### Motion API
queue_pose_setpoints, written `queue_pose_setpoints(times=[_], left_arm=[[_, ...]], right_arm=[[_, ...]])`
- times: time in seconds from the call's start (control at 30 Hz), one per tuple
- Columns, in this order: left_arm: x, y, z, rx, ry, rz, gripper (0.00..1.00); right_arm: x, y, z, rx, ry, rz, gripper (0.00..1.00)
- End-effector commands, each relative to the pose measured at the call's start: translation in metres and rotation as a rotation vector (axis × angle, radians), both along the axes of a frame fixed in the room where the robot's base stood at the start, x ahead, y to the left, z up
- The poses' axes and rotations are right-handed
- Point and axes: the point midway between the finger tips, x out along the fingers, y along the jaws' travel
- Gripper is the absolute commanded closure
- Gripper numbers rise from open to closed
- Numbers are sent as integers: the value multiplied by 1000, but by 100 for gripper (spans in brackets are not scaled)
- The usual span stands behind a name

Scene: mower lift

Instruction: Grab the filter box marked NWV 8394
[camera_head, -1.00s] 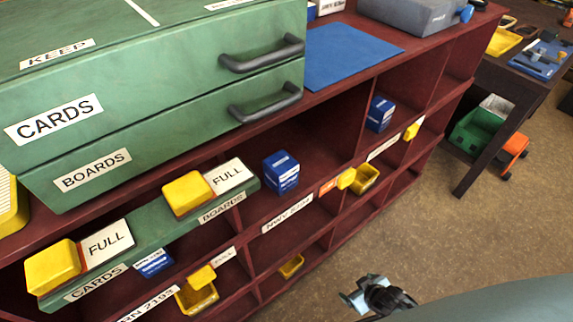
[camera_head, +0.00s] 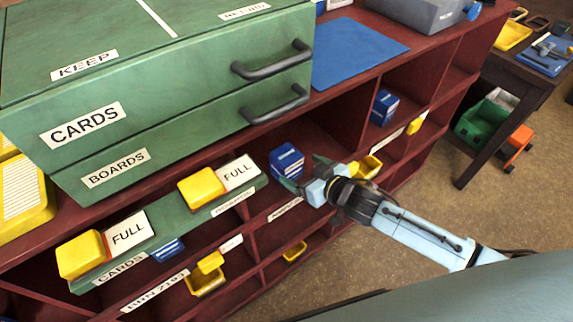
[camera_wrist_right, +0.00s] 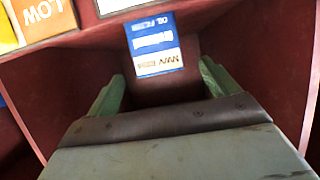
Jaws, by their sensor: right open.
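The blue and white filter box (camera_head: 286,161) stands in a shelf compartment, above a shelf label (camera_head: 285,209) that my right gripper partly hides. In the right wrist view the box (camera_wrist_right: 153,45) shows upside-down "OIL FILTER" print and a line starting "NWV"; its digits are too blurred to read surely. My right gripper (camera_head: 305,173) is open in front of the box. In the wrist view its green fingers (camera_wrist_right: 158,88) are spread, with the box beyond their tips and roughly centred between them. Nothing is between the fingers. My left gripper is out of view.
The dark red shelf (camera_head: 340,118) has upright dividers beside the box. A green drawer cabinet (camera_head: 200,80) with dark handles overhangs on the left. Another blue box (camera_head: 384,107) stands to the right. A yellow bin (camera_head: 369,167) is just behind my gripper.

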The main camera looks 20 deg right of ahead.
Motion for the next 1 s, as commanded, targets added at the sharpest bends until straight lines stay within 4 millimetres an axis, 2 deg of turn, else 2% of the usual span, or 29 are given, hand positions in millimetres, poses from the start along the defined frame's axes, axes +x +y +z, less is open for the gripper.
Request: queue_pose_setpoints(times=[0.1, 0.37, 0.63, 1.0], left_arm=[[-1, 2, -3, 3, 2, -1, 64], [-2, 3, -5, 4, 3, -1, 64], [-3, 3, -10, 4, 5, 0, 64], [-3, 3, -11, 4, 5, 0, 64]], right_arm=[[15, 6, -7, 0, -1, -1, 13], [31, 11, -11, 0, 0, -1, 13], [64, 23, -20, 0, -1, -1, 13], [70, 26, -24, -1, 2, -1, 14]])
